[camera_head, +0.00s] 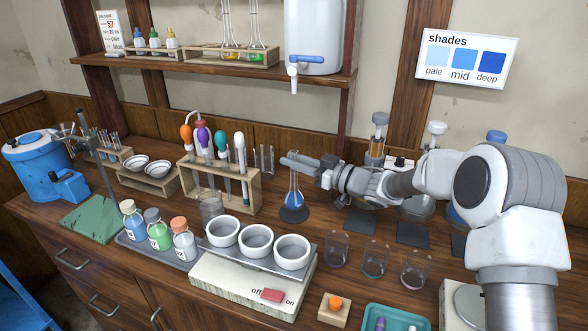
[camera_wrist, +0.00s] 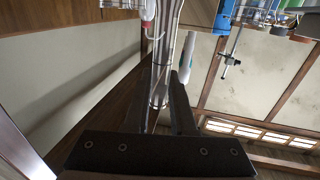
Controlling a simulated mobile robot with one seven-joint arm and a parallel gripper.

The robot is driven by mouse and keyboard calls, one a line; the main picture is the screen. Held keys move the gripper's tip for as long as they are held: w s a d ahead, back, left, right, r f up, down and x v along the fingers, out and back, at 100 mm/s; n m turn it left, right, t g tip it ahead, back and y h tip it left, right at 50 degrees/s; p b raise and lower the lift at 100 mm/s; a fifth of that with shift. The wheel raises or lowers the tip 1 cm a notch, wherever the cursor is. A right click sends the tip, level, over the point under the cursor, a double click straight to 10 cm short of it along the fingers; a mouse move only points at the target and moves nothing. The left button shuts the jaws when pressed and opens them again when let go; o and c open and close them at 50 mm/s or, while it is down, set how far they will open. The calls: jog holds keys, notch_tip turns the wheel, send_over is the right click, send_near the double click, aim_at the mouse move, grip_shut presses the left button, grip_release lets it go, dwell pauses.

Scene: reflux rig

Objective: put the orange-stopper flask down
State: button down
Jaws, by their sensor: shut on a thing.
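A glass flask with blue liquid (camera_head: 293,199) is upright at the middle of the bench, over a dark round pad (camera_head: 294,215). I cannot tell whether its base touches the pad. My gripper (camera_head: 292,162) reaches in from the right and is shut on the flask's upper neck. The fingers hide part of the neck, and no orange stopper shows on it. In the wrist view, clear glass (camera_wrist: 160,88) shows between the dark fingers of my gripper (camera_wrist: 168,88). An orange stopper (camera_head: 335,303) sits in a small wooden block at the front.
A wooden rack (camera_head: 222,187) with colored-top droppers stands left of the flask. A hotplate (camera_head: 245,280) with white cups is in front. Several empty beakers (camera_head: 375,260) stand front right. Condenser stations with dark pads (camera_head: 412,233) are at right.

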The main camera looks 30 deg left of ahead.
jog(key=shift+f, duration=1)
jog(key=shift+f, duration=0.2)
jog(key=c, duration=0.8)
grip_release()
jog(key=shift+o, duration=0.2)
jog(key=shift+r, duration=0.1)
jog(key=shift+d+r, duration=0.1)
jog(key=shift+r, duration=0.05)
jog(key=s+d, duration=0.1)
jog(key=d, duration=1)
jog(key=shift+s+d, duration=0.15)
jog(key=shift+d, duration=0.25)
